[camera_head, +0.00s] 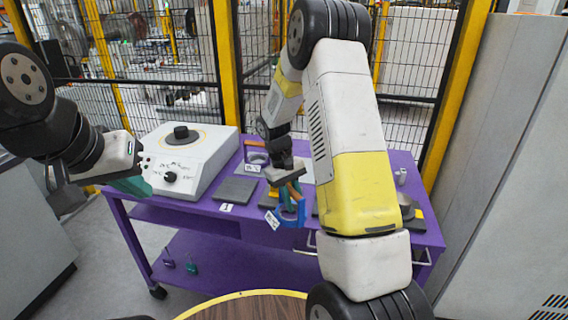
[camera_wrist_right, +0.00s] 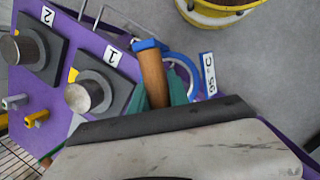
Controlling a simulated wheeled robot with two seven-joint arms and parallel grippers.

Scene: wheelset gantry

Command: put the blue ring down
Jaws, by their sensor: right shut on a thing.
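The blue ring (camera_head: 303,213) hangs in my right gripper (camera_head: 289,188), in front of the purple table's front edge in the head view. A white tag lettered "95 C" (camera_wrist_right: 208,75) is beside it. In the right wrist view the blue ring (camera_wrist_right: 187,66) is partly hidden behind green fingers (camera_wrist_right: 178,88) and a brown wooden handle (camera_wrist_right: 153,78) with a blue end. The right gripper is shut on the ring's handle. My left gripper (camera_head: 130,186) is at the left, apart from the table objects; its finger gap is not clear.
The purple table (camera_head: 150,212) carries a white heater box (camera_head: 190,160) with a dark knob, and a grey pad (camera_head: 236,189). The wrist view shows metal cylinders (camera_wrist_right: 90,92) on dark pads marked 1 and 2. My right arm hides much of the table's right side. Fencing stands behind.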

